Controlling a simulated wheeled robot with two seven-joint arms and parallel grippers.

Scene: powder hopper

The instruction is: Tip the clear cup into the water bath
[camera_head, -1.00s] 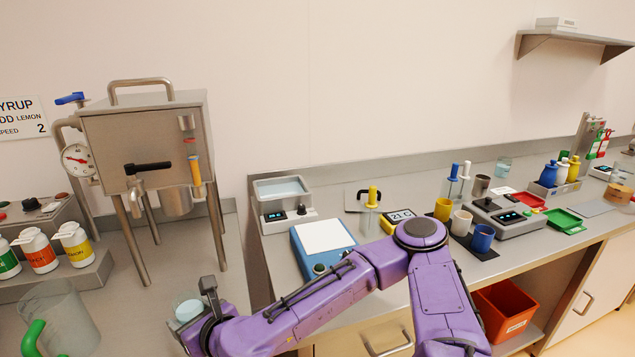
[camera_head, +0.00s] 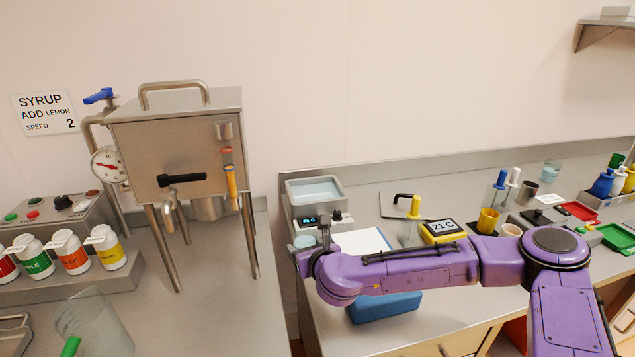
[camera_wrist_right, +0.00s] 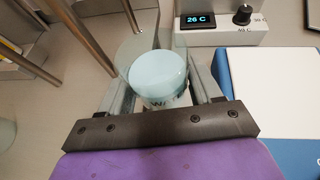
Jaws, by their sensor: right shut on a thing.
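The clear cup (camera_head: 304,241), with pale blue contents, is held by my right gripper (camera_head: 311,250). In the right wrist view the cup (camera_wrist_right: 157,78) sits between the two fingers, which are shut on its sides, and looks roughly upright. The water bath (camera_head: 290,197) is a steel box with an open top and pale water inside. The cup is in front of the bath's left front corner, not over the water. The bath's control front (camera_wrist_right: 240,32) shows 26 C in the right wrist view. My left gripper is not in view.
A steel hopper (camera_head: 175,135) on legs stands left of the bath. A blue device with a white top (camera_head: 360,242) lies right of the gripper, partly behind my arm. A clear jug (camera_head: 95,325) and several bottles (camera_head: 70,252) stand at the left.

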